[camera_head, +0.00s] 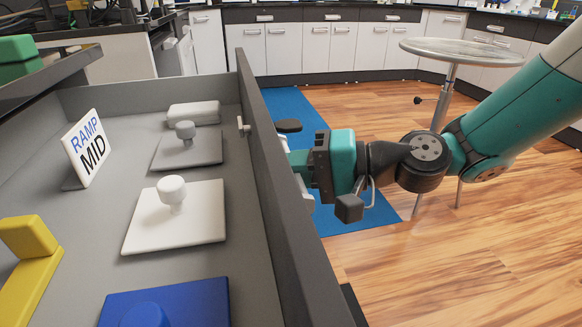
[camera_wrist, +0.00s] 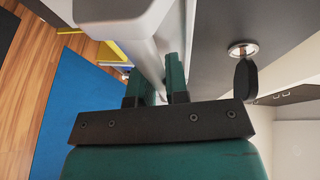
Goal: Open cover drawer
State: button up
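The drawer (camera_head: 285,200) is pulled out in the head view, with its grey interior and the covers inside it in plain sight. My gripper (camera_head: 299,163) is at the outer side of the drawer front. In the wrist view, the green fingers (camera_wrist: 160,80) sit on either side of the pale bar handle (camera_wrist: 148,48) and look closed on it. A small part of the handle (camera_head: 305,192) shows in the head view. The drawer front hides the fingertips there. A black key (camera_wrist: 244,78) sits in a round lock on the drawer front.
In the drawer lie a white cover (camera_head: 190,228), a grey cover (camera_head: 200,150), a blue cover (camera_head: 195,300), a yellow piece (camera_head: 30,270) and a "RAMP MID" sign (camera_head: 87,150). A round stool (camera_head: 465,50) stands behind my arm. A blue mat (camera_head: 300,105) covers part of the floor.

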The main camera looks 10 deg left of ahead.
jog(key=o, duration=0.4)
jog(key=shift+o, duration=0.2)
jog(key=shift+d, duration=0.1)
jog(key=d+r+p, duration=0.3)
jog(key=d, duration=1.4)
jog(key=shift+s, duration=0.35)
